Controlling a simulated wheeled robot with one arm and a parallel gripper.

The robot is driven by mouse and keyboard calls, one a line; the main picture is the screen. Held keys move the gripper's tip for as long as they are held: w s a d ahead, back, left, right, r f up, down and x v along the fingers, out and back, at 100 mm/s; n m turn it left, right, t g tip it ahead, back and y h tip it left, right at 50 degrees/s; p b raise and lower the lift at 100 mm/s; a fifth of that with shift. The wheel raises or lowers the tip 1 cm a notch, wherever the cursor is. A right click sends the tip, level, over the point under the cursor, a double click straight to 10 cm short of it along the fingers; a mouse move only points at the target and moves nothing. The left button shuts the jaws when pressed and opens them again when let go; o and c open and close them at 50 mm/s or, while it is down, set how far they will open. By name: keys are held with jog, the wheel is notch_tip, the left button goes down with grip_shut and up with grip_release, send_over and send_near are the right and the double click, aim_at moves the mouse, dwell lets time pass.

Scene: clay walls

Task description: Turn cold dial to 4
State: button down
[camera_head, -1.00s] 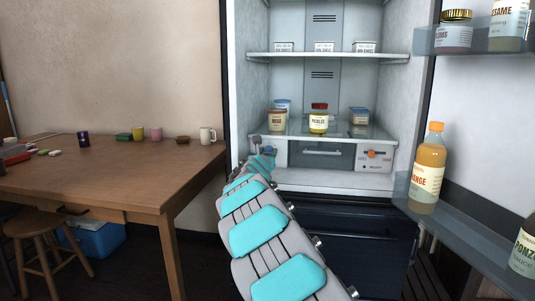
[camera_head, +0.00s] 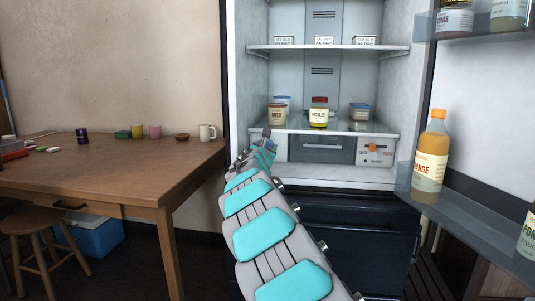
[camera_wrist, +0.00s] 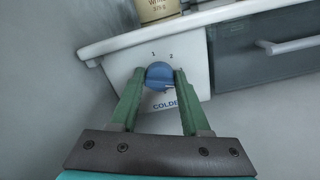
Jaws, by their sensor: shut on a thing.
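The cold dial (camera_wrist: 159,76) is a round blue knob on a white panel (camera_wrist: 118,66) in the wrist view. The numbers 1 and 2 show above it, and part of the word "COLDER" shows below. My gripper (camera_wrist: 160,73) is shut on the dial, with one green finger on each side. The dial's pointer cannot be made out, and the fingers hide part of its scale. In the head view my arm reaches into the left side of the open fridge and hides the dial.
A shelf (camera_head: 310,128) above the panel holds jars, including a pickles jar (camera_head: 319,113). A drawer (camera_wrist: 266,66) is right of the panel. An orange control (camera_head: 373,147) is farther right. The fridge door with an orange bottle (camera_head: 431,157) stands open on the right.

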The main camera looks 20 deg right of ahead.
jog(key=m+b, duration=0.3)
jog(key=m, duration=0.1)
jog(key=shift+f+m, duration=0.15)
jog(key=shift+m, duration=0.15)
jog(key=shift+d, duration=0.1)
dwell(0.4)
jog(key=shift+c, duration=2)
grip_release()
jog(key=shift+s, duration=0.1)
jog(key=shift+b+v, duration=0.9)
jog(key=shift+v, duration=3)
